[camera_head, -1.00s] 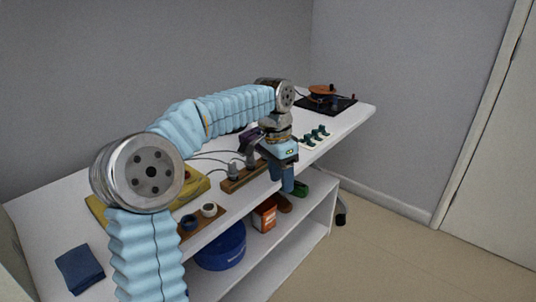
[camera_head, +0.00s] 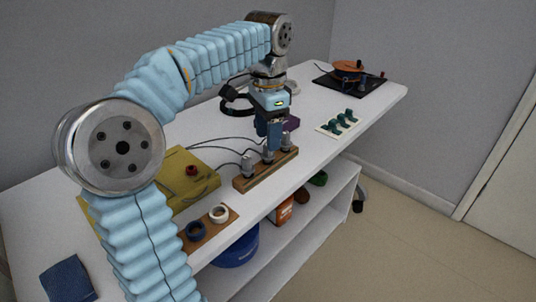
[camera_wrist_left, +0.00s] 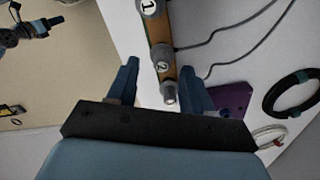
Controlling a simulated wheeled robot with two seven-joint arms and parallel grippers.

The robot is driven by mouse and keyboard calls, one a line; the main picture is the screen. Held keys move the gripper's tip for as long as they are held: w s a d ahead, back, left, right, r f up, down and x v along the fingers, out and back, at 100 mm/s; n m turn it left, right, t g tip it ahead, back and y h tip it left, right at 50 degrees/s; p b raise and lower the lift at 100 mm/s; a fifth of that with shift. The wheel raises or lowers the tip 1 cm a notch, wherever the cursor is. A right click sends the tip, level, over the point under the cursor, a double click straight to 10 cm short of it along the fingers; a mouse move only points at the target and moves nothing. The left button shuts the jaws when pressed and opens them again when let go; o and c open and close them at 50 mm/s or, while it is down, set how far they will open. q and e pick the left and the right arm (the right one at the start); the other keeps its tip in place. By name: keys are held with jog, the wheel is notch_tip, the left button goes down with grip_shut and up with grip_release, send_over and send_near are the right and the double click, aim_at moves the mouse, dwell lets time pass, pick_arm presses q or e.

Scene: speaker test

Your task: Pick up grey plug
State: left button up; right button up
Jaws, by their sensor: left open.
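Several grey plugs stand upright in a wooden block near the table's front edge: the left plug (camera_head: 247,166), the middle plug (camera_head: 267,155) and the right plug (camera_head: 287,138). My left gripper (camera_head: 273,143) points down at the right end of the block and partly hides the plugs there. In the left wrist view, its open fingers (camera_wrist_left: 158,72) appear on either side of the end plug (camera_wrist_left: 169,93), with gaps to both. The plugs marked 2 (camera_wrist_left: 162,55) and 1 (camera_wrist_left: 150,7) lie farther up that view. My right gripper is not clearly visible.
Cables run behind the wooden block (camera_head: 266,177). A purple thing (camera_wrist_left: 230,98) and a black coil (camera_wrist_left: 292,93) lie nearby. The right front table stretch is clear.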

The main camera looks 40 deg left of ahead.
aim_at(267, 155)
pick_arm(q)
notch_tip(267, 155, down, 5)
jog(key=shift+a+f, duration=0.15)
jog(key=shift+f, duration=0.05)
jog(key=c, duration=0.9)
jog(key=shift+r, duration=0.15)
